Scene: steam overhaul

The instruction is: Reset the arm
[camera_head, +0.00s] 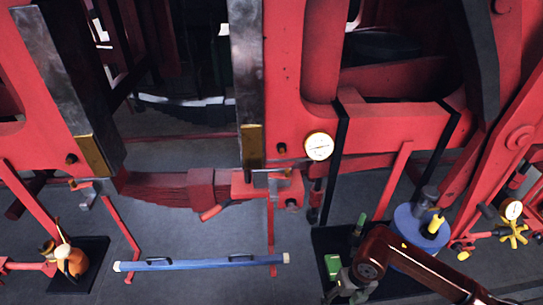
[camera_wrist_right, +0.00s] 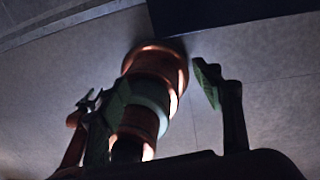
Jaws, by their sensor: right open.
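My right arm comes in from the lower right of the head view. My right gripper (camera_head: 348,287) is dark and partly hidden at the bottom edge, over the near part of a black mat. In the right wrist view its two fingers (camera_wrist_right: 152,95) are apart, and a green pad shows on the right one. No grasped object is clear. My left gripper is not in view.
Red machine frames with pressure gauges (camera_head: 319,146) fill the back. A blue bar (camera_head: 200,263) lies in front. An orange oil can (camera_head: 72,262) stands on a left mat (camera_head: 92,277).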

